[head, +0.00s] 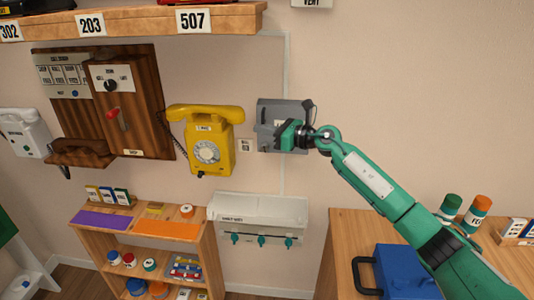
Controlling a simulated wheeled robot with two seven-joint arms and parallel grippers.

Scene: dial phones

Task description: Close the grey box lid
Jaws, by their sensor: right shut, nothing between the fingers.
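A small grey box (268,109) is mounted on the wall to the right of the yellow phone, on a thin pale conduit line. My right arm reaches in from the lower right, and its gripper (284,136) is in front of the box's lower right part. The right gripper is shut and empty. It hides part of the box, so I cannot tell how far the lid stands open or whether the gripper touches it. My left gripper is not in view.
A yellow dial phone (206,150) hangs just left of the box. A wooden panel phone (128,95) is farther left. A pale key rack (262,214) hangs below. A blue case (407,272) stands on the wooden desk at the lower right. A shelf (135,20) runs above.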

